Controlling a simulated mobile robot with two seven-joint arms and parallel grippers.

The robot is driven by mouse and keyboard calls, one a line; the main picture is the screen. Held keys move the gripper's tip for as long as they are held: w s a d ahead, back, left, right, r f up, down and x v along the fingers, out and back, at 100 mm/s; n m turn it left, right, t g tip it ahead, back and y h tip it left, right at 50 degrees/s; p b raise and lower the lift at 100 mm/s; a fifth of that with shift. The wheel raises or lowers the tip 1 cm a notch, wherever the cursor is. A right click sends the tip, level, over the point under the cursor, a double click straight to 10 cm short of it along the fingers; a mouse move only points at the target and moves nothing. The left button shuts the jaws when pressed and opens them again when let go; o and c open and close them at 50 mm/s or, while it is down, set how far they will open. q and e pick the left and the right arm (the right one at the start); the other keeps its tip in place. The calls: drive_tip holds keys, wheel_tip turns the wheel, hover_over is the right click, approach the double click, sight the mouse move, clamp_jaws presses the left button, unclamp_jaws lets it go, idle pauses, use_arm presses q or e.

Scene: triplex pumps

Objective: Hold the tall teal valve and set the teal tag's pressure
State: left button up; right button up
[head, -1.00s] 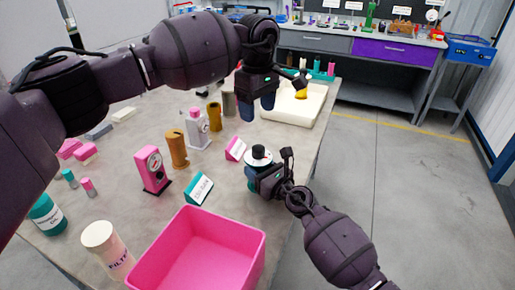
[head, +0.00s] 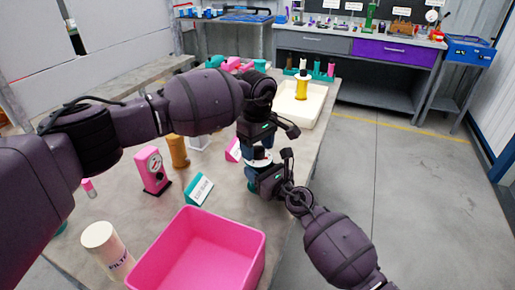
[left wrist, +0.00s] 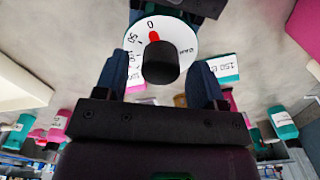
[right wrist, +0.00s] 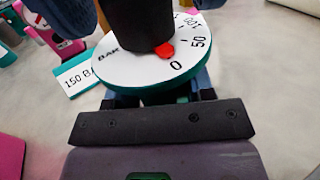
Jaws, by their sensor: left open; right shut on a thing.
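The teal valve (head: 262,160) stands at the table's right edge, with a white dial and black knob on top. My right gripper (head: 266,180) is shut on its teal body below the dial. My left gripper (head: 258,148) is above it, open, its fingers on either side of the black knob (left wrist: 160,62); contact is unclear. The knob's red pointer (left wrist: 154,36) is at about 0 on the dial (right wrist: 125,69). The teal tag (head: 200,189) stands on the table to the left. In the left wrist view, a teal-edged tag (left wrist: 224,68) reads about 150.
A pink bin (head: 195,255) and a white filter jar (head: 105,247) are at the front. A pink gauge block (head: 152,170) and a brown valve (head: 178,151) stand left of the grippers. A cream tray (head: 310,108) with a yellow valve (head: 302,85) lies behind.

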use_arm(q)
drive_tip(key=shift+f, duration=0.35)
drive_tip(key=shift+c, duration=0.3)
drive_tip(key=c, duration=0.9)
drive_tip(key=shift+o, duration=0.2)
